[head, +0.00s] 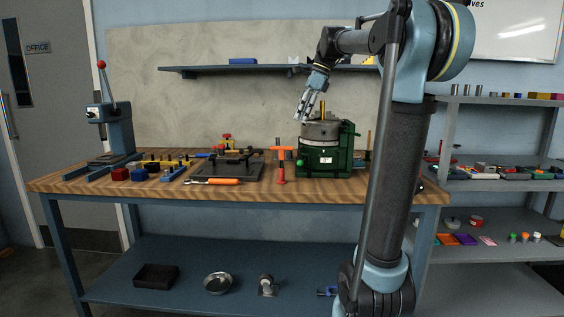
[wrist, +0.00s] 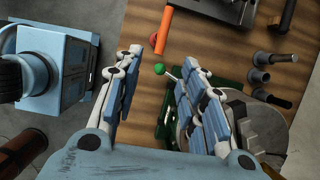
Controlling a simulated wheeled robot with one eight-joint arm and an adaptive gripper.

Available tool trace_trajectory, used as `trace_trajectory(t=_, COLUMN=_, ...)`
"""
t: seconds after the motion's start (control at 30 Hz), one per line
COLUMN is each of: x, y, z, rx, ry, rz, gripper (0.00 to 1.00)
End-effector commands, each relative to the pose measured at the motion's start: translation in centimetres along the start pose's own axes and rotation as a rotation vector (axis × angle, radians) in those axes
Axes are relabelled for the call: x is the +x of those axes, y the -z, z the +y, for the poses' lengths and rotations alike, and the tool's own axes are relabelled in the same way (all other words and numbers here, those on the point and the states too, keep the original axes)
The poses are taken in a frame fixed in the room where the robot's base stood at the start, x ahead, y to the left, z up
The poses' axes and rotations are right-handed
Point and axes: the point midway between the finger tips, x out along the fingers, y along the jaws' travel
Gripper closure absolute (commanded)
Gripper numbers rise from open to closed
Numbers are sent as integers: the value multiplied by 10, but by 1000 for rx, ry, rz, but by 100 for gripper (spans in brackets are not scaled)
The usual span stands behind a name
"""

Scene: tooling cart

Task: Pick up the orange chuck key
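The orange chuck key (head: 281,167) appears as a T-shaped piece standing upright on the wooden bench, just left of the green machine with the round chuck. In the wrist view an orange bar (wrist: 164,28) near the top edge looks like its crossbar, with a small red round part beside it. My gripper (head: 305,116) is above and slightly left of the chuck, its fingers pointing down. The key lies beyond the fingertips, not touched.
The grey chuck (head: 320,131) on its green body (head: 343,155) stands close right of the key. A green-knobbed lever (wrist: 159,69) shows between the fingers. A dark plate (head: 256,177) and an orange-handled tool (head: 222,181) lie left. A blue press (head: 117,132) stands far left. A shelf (head: 260,69) hangs behind.

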Motion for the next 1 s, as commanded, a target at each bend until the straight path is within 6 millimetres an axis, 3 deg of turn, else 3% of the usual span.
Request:
trace_trajectory(t=0.17, x=4, y=-6, z=-7, rx=38, ry=-6, rz=-9, gripper=62)
trace_trajectory(t=0.7, x=95, y=-7, z=-6, rx=36, ry=-5, rz=-8, gripper=62)
trace_trajectory(t=1.0, x=120, y=-8, z=-5, rx=36, ry=-5, rz=-8, gripper=62)
